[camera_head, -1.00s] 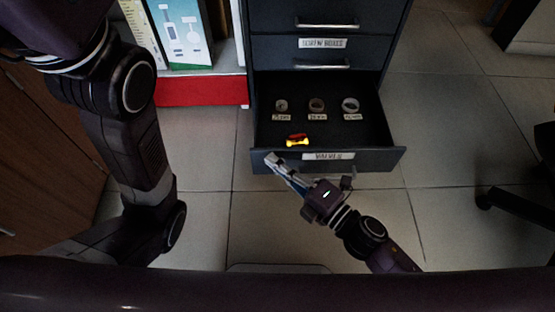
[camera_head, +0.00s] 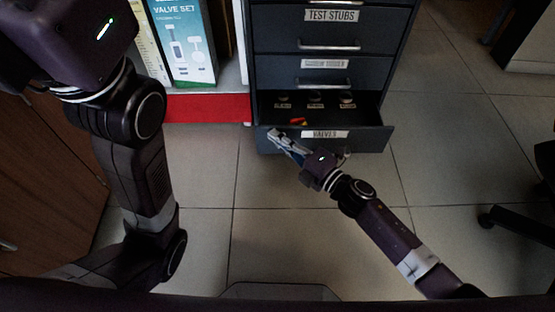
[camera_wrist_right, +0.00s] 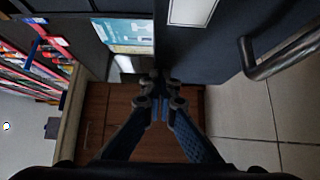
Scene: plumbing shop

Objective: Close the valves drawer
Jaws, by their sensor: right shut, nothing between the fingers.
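The valves drawer (camera_head: 372,139) is the lowest drawer of a dark grey cabinet and is pulled out. Its front carries a white "VALVES" label. Inside are several ring-shaped fittings with small labels and a red and yellow valve (camera_head: 299,122). My right gripper (camera_head: 274,135) is shut and empty at the left part of the drawer front; I cannot tell whether it touches. In the right wrist view the closed fingertips (camera_wrist_right: 160,88) show beside a dark panel with a bar handle (camera_wrist_right: 285,52). My left arm comes in at the left, and its gripper is out of view.
Shut drawers, one labelled "TEST STUBS" (camera_head: 331,16), are above. A shelf with a red base (camera_head: 208,108) and a valve set box (camera_head: 183,45) stands left of the cabinet. Tiled floor (camera_head: 265,215) is free in front. A dark chair base (camera_head: 497,217) is at the right.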

